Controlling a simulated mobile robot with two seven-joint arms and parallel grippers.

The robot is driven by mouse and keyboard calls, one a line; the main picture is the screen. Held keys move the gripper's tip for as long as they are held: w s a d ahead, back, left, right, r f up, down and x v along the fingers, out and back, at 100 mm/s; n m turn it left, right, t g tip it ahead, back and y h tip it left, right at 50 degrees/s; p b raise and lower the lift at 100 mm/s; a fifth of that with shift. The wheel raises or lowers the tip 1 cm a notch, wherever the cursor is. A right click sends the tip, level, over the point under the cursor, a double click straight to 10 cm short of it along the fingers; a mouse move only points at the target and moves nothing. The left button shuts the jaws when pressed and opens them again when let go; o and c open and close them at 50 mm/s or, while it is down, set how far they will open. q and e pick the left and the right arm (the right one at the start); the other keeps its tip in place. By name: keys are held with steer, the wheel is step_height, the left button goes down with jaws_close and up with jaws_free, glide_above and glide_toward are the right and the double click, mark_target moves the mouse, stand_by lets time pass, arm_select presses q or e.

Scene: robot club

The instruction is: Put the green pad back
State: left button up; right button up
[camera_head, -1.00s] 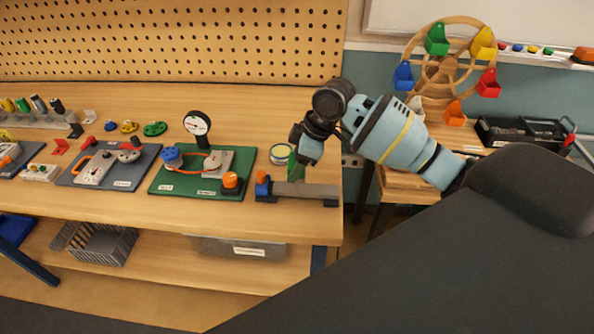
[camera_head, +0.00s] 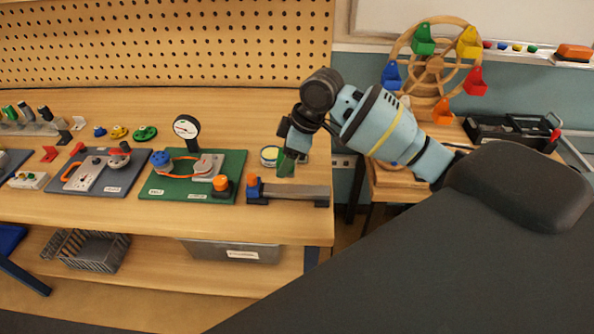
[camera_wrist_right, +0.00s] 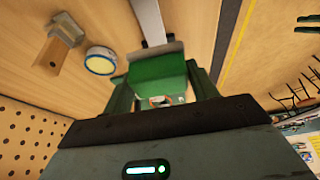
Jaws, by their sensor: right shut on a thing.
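My right gripper (camera_head: 288,155) is shut on the green pad (camera_head: 286,166), which hangs below its fingers over the right end of the workbench. In the right wrist view the green pad (camera_wrist_right: 160,72) sits between the two fingers of the right gripper (camera_wrist_right: 163,88), with a pale patch near its lower edge. The pad is just behind a grey bar fixture (camera_head: 300,190) with a blue end block and an orange knob. I cannot tell whether the pad touches the bench. My left gripper is not in view.
A round tin (camera_head: 269,156) stands just left of the pad. A green board (camera_head: 160,189) with a gauge (camera_head: 187,128) lies farther left on the workbench (camera_head: 130,218). A toy Ferris wheel (camera_head: 435,65) stands behind my right arm. The bench's right edge is close.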

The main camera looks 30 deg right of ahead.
steer(key=s+a+m+t+h, duration=0.2)
steer(key=s+a+m, duration=0.4)
steer(key=s+m, duration=0.4)
steer(key=shift+s+a+r+m+h, duration=0.15)
steer(key=shift+s+r+m+h, duration=0.2)
steer(key=shift+s+h, duration=0.5)
steer(key=shift+w, duration=0.1)
